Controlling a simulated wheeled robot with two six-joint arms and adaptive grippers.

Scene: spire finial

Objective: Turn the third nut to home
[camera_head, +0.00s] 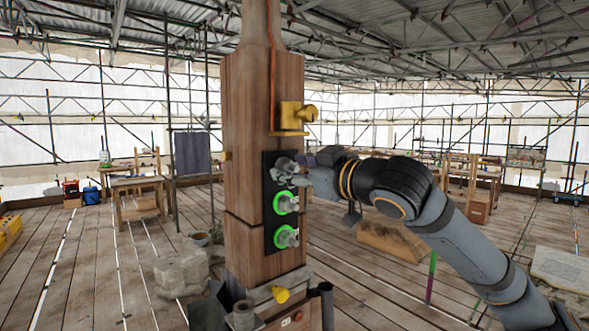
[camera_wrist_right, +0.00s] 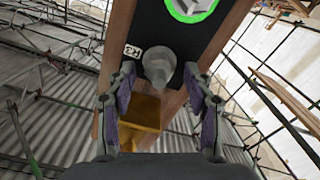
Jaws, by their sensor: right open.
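A black plate (camera_head: 268,214) on the wooden post carries three grey nuts in a column. The middle nut (camera_head: 287,202) and the bottom nut (camera_head: 287,237) each have a bright green ring. The top nut (camera_head: 284,166) shows no green ring and is partly covered by my right gripper (camera_head: 302,174). In the right wrist view this nut (camera_wrist_right: 159,65) lies between the open fingers of my right gripper (camera_wrist_right: 159,77), with a gap on each side. How deep the fingers reach around it I cannot tell. My left gripper is out of view.
A yellow bracket (camera_head: 291,118) sticks out of the wooden post (camera_head: 245,135) above the plate. Workbenches (camera_head: 140,184) stand behind on the left. The plank floor right of the post holds a wooden block (camera_head: 392,241).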

